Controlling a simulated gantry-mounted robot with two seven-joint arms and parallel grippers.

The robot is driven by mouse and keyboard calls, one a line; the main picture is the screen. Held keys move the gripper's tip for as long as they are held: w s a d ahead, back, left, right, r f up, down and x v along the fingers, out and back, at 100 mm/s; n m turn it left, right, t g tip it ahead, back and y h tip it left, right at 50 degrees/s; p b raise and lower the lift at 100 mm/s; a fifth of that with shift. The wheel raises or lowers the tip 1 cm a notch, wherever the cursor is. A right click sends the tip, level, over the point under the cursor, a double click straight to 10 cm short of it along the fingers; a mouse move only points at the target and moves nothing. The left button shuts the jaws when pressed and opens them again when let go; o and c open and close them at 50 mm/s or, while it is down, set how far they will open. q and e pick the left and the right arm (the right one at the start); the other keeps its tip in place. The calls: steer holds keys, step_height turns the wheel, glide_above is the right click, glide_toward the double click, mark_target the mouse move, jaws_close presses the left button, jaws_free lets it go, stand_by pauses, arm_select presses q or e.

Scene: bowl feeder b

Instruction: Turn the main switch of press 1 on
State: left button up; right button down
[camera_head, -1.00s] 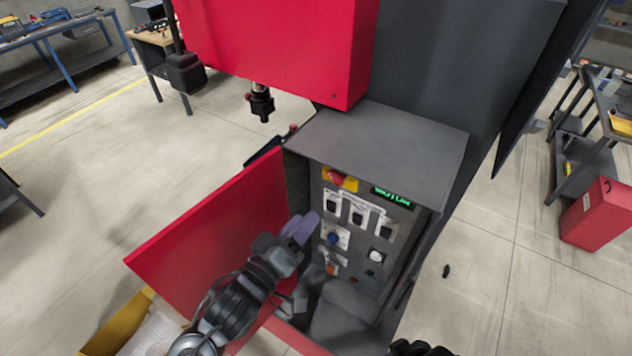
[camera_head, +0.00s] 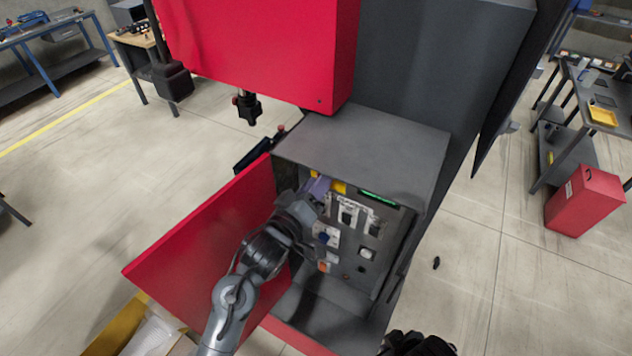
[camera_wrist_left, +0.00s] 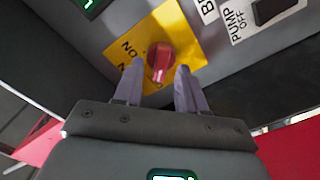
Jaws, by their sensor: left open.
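The main switch, a red knob (camera_wrist_left: 160,58) on a yellow plate (camera_wrist_left: 182,27), is on the control panel inside press 1's open cabinet. ON is printed left of the knob in the left wrist view. My left gripper (camera_wrist_left: 157,85) is open, with one finger on each side of the knob's lower part; contact cannot be told. In the head view my left gripper (camera_head: 318,188) reaches into the cabinet and hides the knob, leaving only a bit of yellow plate (camera_head: 339,187) in sight. A dark part, perhaps of my right arm, shows at the bottom edge.
The red cabinet door (camera_head: 205,245) stands open left of my arm. Rocker switches (camera_head: 347,216), a blue button (camera_head: 325,237) and a green display (camera_head: 379,199) are close by on the panel. The cabinet's grey top (camera_head: 365,142) overhangs it.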

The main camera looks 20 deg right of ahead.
arm_select(q)
steer(key=shift+d, duration=0.1)
jaws_close()
steer(key=shift+m, duration=0.4)
steer(key=shift+s+d+m+b, duration=0.1)
steer(key=shift+m+b, duration=1.1)
steer(key=shift+m, duration=1.65)
steer(key=shift+s+d+m+b, duration=0.15)
steer(key=shift+m+b, duration=1.1)
steer(key=shift+m, duration=1.65)
steer(key=shift+s+d+m+b, duration=0.1)
steer(key=shift+m+b, duration=1.1)
steer(key=shift+m, duration=1.65)
jaws_free()
